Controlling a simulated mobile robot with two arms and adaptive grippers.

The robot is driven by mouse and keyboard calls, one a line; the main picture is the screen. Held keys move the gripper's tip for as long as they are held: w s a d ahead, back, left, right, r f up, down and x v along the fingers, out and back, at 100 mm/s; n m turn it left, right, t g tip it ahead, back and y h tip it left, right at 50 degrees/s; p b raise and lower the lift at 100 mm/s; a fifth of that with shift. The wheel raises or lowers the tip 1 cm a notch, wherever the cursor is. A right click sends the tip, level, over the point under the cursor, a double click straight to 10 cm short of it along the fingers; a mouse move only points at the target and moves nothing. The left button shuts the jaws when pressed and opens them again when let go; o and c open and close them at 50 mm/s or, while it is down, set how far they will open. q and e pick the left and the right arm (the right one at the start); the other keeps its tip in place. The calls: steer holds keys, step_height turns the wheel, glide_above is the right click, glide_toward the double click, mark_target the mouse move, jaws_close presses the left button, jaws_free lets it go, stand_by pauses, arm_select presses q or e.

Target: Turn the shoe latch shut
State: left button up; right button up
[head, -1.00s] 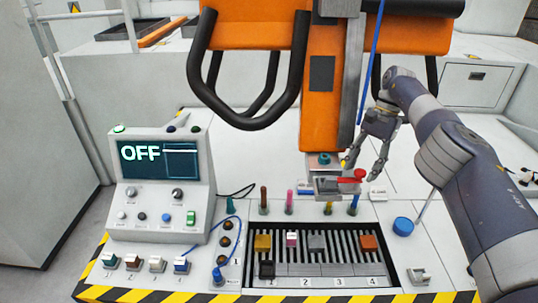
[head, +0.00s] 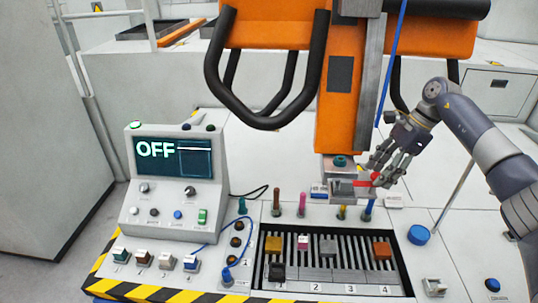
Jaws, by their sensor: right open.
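The grey shoe (head: 343,188) sits at the foot of the orange column, above the panel. The red shoe latch (head: 364,183) points to the right from it, its outer end partly behind my fingers. My right gripper (head: 377,182) comes in from the upper right with its fingers spread at the red latch. It is open; I cannot tell whether the fingers touch the latch. My left gripper is not in view.
The orange column (head: 340,90) with black bars hangs above. A console (head: 172,180) reading OFF stands left. A blue cap (head: 418,235) lies right.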

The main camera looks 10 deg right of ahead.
steer(key=m, duration=0.2)
steer(key=m+t+b, duration=0.1)
steer(key=m, duration=0.1)
steer(key=m+t+h, duration=0.1)
steer(key=m, duration=0.1)
steer(key=shift+s+a+f, duration=0.1)
steer(key=shift+s, duration=0.15)
steer(key=m+t+b, duration=0.1)
steer(key=m, duration=0.2)
steer(key=shift+s+a+m+h, duration=0.1)
steer(key=shift+m+h, duration=0.2)
steer(key=shift+h, duration=0.1)
steer(key=shift+r+m, duration=0.2)
steer(key=shift+m, duration=0.2)
steer(key=b+v, duration=0.3)
steer(key=v, duration=0.7)
steer(key=w+a+f+n+t+y, duration=0.1)
steer(key=w+a+y, duration=0.15)
steer(key=a, duration=0.65)
steer(key=w+a+f+n+y, duration=0.1)
steer(key=a+f+y, duration=0.15)
steer(key=a, duration=0.65)
steer(key=s+a+r+m+t+y, duration=0.2)
steer(key=a+y, duration=0.7)
steer(key=a, duration=0.5)
steer(key=shift+r+m+t, duration=0.6)
steer(key=shift+r+m, duration=0.4)
steer(key=shift+r, duration=0.1)
steer(key=shift+a, duration=0.15)
